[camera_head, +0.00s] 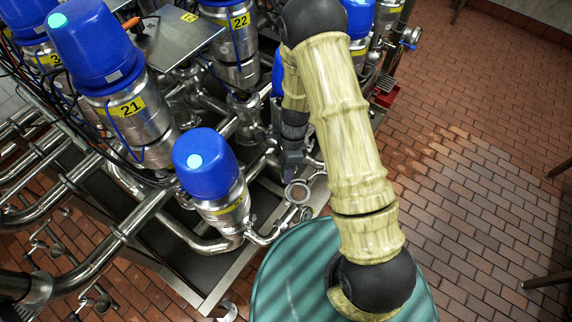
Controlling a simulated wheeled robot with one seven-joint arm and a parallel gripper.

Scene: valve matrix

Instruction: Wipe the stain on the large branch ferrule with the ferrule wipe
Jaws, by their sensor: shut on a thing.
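My gripper (291,168) hangs below my arm in the middle of the view, pointing down among the pipes. It is shut on the ferrule wipe, which is too small and dark to make out clearly. A round, open metal ferrule (298,193) on a pipe end lies just below the fingertips in the picture. It looks like the large branch ferrule. I cannot tell whether the wipe touches it. No stain can be made out on it at this size.
A blue-capped valve (205,163) stands close on the left, with valve 21 (98,50) behind it. Valve 22 (233,40) is at the back. Steel pipes (135,220) fill the frame at left. A brick floor (470,190) is open on the right.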

